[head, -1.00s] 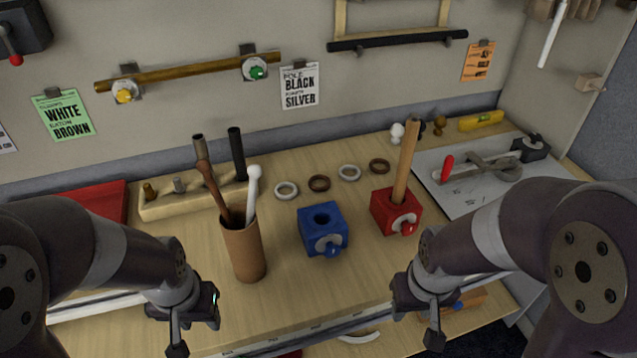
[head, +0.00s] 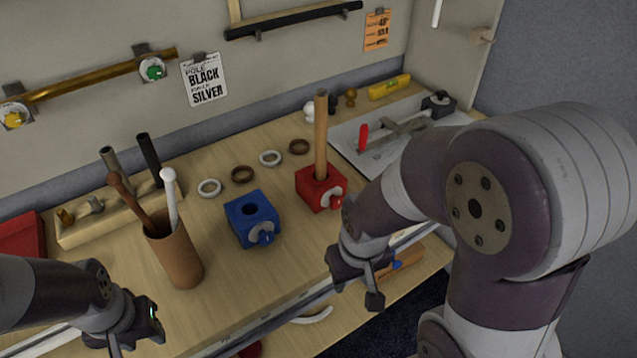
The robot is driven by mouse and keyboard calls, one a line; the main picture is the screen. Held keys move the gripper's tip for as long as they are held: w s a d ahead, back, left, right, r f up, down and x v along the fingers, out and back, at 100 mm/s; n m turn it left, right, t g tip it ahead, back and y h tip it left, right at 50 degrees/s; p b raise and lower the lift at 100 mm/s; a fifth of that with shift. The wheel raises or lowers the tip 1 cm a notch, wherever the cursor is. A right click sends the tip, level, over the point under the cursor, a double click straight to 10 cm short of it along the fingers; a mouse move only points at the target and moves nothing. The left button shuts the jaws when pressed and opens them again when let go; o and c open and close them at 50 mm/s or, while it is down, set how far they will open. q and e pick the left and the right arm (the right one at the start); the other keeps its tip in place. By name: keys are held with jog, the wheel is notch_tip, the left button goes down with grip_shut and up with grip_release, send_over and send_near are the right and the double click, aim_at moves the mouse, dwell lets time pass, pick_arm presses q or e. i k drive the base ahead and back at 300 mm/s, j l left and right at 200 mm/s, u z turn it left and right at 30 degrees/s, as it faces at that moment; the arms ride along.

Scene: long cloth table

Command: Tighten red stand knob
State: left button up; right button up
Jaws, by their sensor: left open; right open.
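The red stand (head: 317,189) is a cube on the wooden table with a wooden pole (head: 320,130) standing upright in its top. Its red knob (head: 337,203) sits on a grey round plate on the front right face. My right gripper (head: 366,281) is open and empty, in front of and below the red stand, apart from the knob. My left gripper (head: 132,330) is open and empty at the lower left, in front of the brown cup. The blue stand (head: 250,219) with a blue knob (head: 266,238) stands left of the red one, its top hole empty.
A brown cup (head: 174,257) holding two rods stands at left, near a wooden rack (head: 122,211) with several short poles. Several rings (head: 242,174) lie behind the stands. A grey clamp (head: 398,132) with a red handle lies at the back right. The table's front edge runs below the stands.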

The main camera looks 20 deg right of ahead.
aim_at(336, 202)
jog(key=l+z, duration=0.1)
jog(key=z, duration=1.35)
jog(key=i+z, duration=0.3)
jog(key=i, duration=0.1)
